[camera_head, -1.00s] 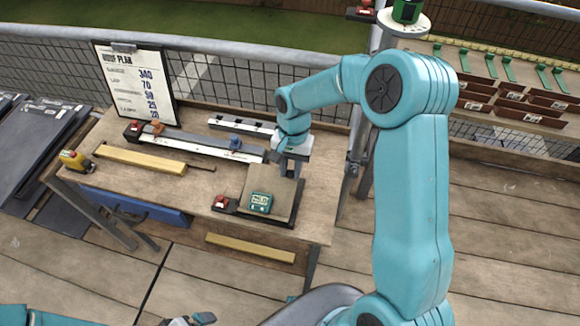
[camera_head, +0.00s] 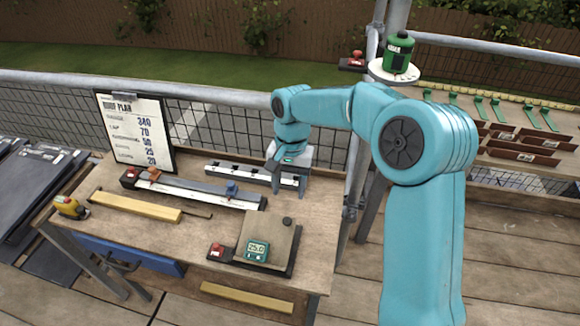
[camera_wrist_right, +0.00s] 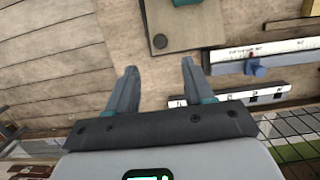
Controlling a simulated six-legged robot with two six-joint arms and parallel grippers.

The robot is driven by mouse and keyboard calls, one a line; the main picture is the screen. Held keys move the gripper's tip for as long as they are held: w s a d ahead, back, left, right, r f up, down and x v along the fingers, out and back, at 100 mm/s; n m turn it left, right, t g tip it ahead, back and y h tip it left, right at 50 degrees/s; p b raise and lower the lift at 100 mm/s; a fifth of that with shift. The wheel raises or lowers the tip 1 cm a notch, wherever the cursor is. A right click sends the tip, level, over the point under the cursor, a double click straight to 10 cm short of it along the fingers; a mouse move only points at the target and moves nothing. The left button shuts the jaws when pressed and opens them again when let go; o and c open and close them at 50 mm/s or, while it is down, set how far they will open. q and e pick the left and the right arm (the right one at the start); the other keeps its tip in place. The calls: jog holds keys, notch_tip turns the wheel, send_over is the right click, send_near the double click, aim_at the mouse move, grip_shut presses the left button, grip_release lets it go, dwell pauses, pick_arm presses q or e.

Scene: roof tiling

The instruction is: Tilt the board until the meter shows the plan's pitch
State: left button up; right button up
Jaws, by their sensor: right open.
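The tilting board (camera_head: 262,229) is a square wooden plate on a dark base at the right front of the bench, with a dark round knob (camera_head: 287,221) at its far right corner. The green meter (camera_head: 257,250) on its near edge appears to read 25.0. The roof plan (camera_head: 138,135) stands at the back left and lists 340, 70, 50, 25 and 20; its row labels are too small to read. My right gripper (camera_head: 290,188) is open and empty, above and behind the board. In the right wrist view, the board (camera_wrist_right: 190,32) and knob (camera_wrist_right: 160,41) lie beyond its fingertips (camera_wrist_right: 159,68).
A red button box (camera_head: 216,251) sits left of the board. A long rail with a blue slider (camera_head: 232,188), a yellow wood strip (camera_head: 137,206) and a yellow tape measure (camera_head: 70,207) lie on the bench. A slotted rail (camera_head: 250,176) lies near my right gripper. A post stands to the right.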

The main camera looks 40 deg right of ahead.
notch_tip(320, 180, up, 6)
jog(key=shift+w+d, duration=0.35)
jog(key=shift+d, duration=0.1)
dwell(0.3)
